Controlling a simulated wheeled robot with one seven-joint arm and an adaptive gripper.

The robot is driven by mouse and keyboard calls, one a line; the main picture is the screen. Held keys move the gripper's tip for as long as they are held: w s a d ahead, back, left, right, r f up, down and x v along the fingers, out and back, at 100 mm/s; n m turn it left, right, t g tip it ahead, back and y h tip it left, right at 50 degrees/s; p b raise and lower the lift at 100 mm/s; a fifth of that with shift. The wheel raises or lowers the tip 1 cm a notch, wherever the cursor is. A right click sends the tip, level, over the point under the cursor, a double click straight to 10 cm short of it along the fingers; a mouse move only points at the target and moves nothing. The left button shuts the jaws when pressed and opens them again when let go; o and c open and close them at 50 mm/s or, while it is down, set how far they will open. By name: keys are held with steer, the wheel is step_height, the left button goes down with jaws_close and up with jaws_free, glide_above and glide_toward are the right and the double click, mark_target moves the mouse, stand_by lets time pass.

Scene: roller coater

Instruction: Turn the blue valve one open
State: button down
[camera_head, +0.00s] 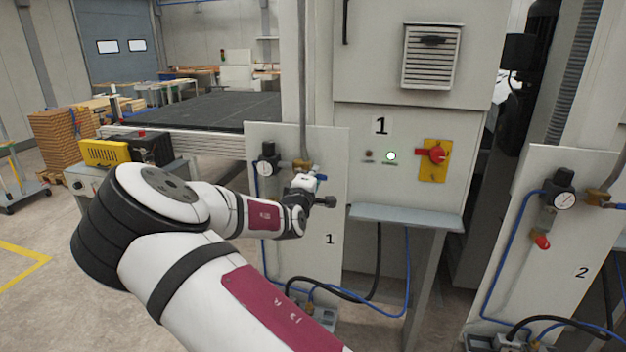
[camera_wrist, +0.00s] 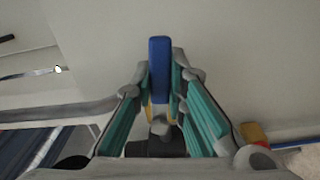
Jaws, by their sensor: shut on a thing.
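The blue valve one handle (camera_wrist: 160,62) stands upright in the picture in the wrist view, a flat blue lever between my fingers. My gripper (camera_wrist: 161,84) is shut on this lever, with a green-sided finger on each side of it. In the head view my gripper (camera_head: 308,189) is at the upper right of the panel marked 1 (camera_head: 334,215), by the brass fitting. A small piece of blue shows just beside it there. My wrist hides most of the valve body in the head view.
A regulator with gauge (camera_head: 267,163) sits left of my gripper on the same panel. A grey shelf (camera_head: 408,216) juts out to the right, below a red and yellow switch (camera_head: 436,157). Panel 2 (camera_head: 545,250) stands further right. Hoses hang below.

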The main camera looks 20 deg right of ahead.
steer(key=shift+r+n, duration=0.25)
steer(key=shift+n, duration=0.55)
steer(key=c, duration=1.6)
jaws_free()
steer(key=shift+s, duration=0.1)
steer(key=v, duration=1.1)
steer(key=shift+s+a, duration=0.25)
steer(key=shift+s, duration=0.05)
